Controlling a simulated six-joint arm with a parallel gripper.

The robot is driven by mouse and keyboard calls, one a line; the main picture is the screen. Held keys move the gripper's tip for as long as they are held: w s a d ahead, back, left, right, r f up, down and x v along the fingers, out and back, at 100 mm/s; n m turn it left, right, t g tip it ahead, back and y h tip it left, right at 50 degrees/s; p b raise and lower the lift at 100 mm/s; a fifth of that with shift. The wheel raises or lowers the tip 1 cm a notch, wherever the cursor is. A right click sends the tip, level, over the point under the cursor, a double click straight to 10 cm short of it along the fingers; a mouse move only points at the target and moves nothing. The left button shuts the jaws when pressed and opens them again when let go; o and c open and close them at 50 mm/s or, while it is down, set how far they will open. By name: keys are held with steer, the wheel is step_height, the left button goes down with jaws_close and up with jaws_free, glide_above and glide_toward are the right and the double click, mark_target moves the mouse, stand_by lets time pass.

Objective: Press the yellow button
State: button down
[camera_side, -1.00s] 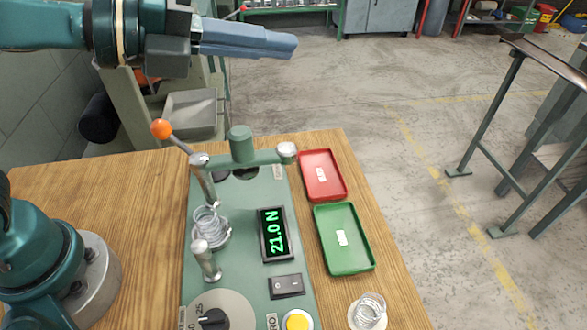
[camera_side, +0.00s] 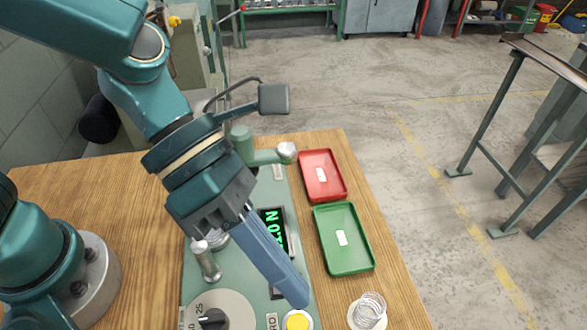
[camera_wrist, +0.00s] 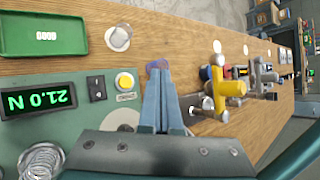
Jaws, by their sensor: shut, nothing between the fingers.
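The yellow button (camera_side: 297,320) sits in a white ring at the front right of the green machine panel (camera_side: 196,290). It also shows in the wrist view (camera_wrist: 125,81), to the left of the fingers and clear of them. My gripper (camera_side: 303,303) is shut with nothing between its fingers. In the side view its tips point down and appear just behind and above the button. I cannot tell the exact height gap. In the wrist view the shut fingers (camera_wrist: 158,72) reach forward past the panel's edge.
A dark rocker switch (camera_wrist: 97,88) and a green-lit display (camera_wrist: 40,100) lie beside the button. A knob (camera_side: 212,318) sits to the left.

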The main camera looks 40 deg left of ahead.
mark_target(288, 320)
steer(key=shift+f, duration=4.4)
steer(key=shift+f, duration=0.4)
steer(key=shift+f, duration=0.4)
steer(key=shift+r, duration=0.85)
